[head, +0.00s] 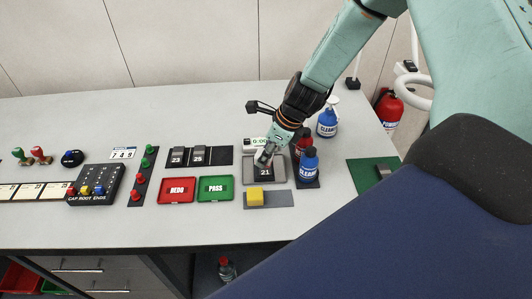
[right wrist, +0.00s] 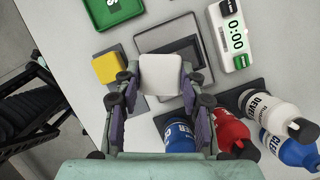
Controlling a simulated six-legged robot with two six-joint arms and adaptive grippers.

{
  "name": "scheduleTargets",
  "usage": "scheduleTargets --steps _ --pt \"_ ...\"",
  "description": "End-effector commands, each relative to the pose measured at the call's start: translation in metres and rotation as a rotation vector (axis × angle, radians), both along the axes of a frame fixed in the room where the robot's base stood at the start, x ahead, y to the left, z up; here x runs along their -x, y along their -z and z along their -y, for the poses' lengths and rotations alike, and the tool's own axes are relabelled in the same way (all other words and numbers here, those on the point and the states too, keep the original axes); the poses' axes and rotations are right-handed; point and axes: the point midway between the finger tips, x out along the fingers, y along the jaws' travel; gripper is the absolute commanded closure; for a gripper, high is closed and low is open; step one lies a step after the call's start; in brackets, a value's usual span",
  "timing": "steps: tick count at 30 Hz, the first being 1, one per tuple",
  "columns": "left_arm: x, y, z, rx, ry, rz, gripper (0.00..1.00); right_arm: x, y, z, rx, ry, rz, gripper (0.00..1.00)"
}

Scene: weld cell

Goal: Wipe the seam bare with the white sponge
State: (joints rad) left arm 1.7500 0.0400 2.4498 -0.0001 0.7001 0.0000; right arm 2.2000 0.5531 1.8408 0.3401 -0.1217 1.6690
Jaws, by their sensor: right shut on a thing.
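My right gripper (head: 265,156) is over the grey tray (head: 248,166) that holds the dark workpiece marked 21 (head: 265,173). In the right wrist view this gripper (right wrist: 160,85) is shut on the white sponge (right wrist: 161,74), with one finger on each side. The sponge is over the near part of the tray (right wrist: 150,37); I cannot tell whether it touches the workpiece. The seam cannot be made out. My left gripper is not in view.
A yellow sponge (head: 255,196) lies on a grey mat in front of the tray. A timer (right wrist: 233,35) is behind. Red REDO (head: 177,190) and green PASS (head: 215,189) trays lie left.

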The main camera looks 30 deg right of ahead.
Motion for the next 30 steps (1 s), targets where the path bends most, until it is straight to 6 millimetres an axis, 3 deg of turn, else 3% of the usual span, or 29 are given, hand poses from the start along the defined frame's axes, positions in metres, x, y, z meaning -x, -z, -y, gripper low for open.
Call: scheduleTargets --steps 1,11,30 --pt "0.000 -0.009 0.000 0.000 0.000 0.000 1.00 0.001 -0.009 0.000 0.000 -0.001 0.000 0.89" --pt "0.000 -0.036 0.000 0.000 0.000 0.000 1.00 0.003 -0.034 -0.002 0.000 -0.009 0.000 0.89" --pt "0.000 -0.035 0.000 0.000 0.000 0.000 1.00 0.004 -0.034 -0.002 0.000 -0.009 0.001 0.89"
